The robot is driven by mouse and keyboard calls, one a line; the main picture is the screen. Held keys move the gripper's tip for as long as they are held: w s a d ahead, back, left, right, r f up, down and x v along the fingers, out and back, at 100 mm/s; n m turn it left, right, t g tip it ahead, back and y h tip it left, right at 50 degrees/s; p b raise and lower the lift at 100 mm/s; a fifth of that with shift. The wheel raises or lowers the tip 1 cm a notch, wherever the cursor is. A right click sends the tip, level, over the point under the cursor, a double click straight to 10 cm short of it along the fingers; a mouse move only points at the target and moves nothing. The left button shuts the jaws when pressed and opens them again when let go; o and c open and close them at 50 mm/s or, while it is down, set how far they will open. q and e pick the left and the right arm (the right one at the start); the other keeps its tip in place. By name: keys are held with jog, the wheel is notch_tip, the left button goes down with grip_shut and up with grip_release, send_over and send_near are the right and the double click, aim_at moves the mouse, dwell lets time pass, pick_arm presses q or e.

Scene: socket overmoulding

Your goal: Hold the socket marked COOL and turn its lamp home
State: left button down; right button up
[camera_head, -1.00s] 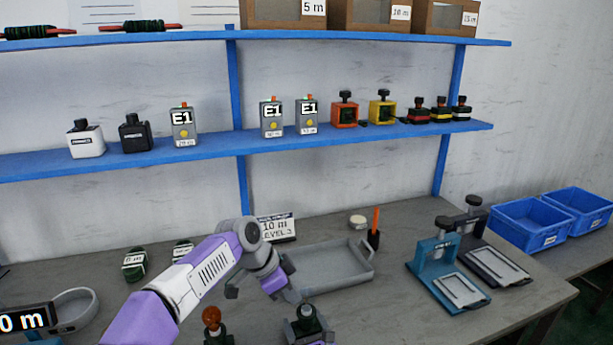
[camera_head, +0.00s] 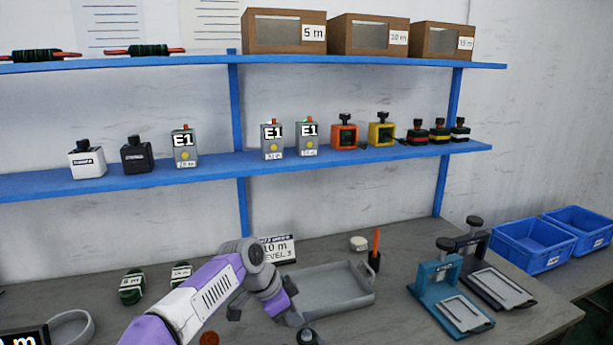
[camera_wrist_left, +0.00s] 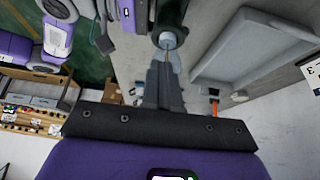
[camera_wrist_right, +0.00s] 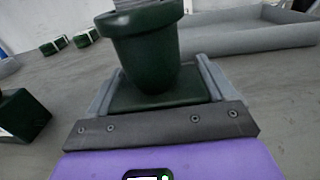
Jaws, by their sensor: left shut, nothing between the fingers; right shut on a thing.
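A dark green socket (camera_wrist_right: 148,55) stands upright between the fingers of my right gripper (camera_wrist_right: 158,92), which is shut on its base in the right wrist view. Its top shows at the bottom edge of the head view (camera_head: 308,337). No COOL mark is readable on it. My left gripper (camera_head: 294,318) is shut and empty, close beside the socket's top. In the left wrist view its closed fingers (camera_wrist_left: 165,85) point at a pale round lamp (camera_wrist_left: 168,41) in the dark socket; I cannot tell whether they touch.
A grey tray (camera_head: 372,297) lies behind the grippers. A teal press (camera_head: 436,280) and a dark one stand to the right, with blue bins (camera_head: 530,246) beyond. Another dark green block (camera_wrist_right: 22,115) stands left of the held socket. Green coils (camera_head: 131,288) lie at left.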

pick_arm(q)
jog(key=shift+w, duration=0.2)
dwell(0.3)
jog(key=shift+w+a+f, duration=0.1)
jog(key=shift+w+a, duration=0.1)
jog(key=shift+w, duration=0.35)
jog(key=shift+w, duration=0.2)
dwell(0.4)
notch_tip(320, 180, up, 6)
jog(key=shift+a, duration=0.4)
dwell(0.3)
jog(key=shift+s, duration=0.1)
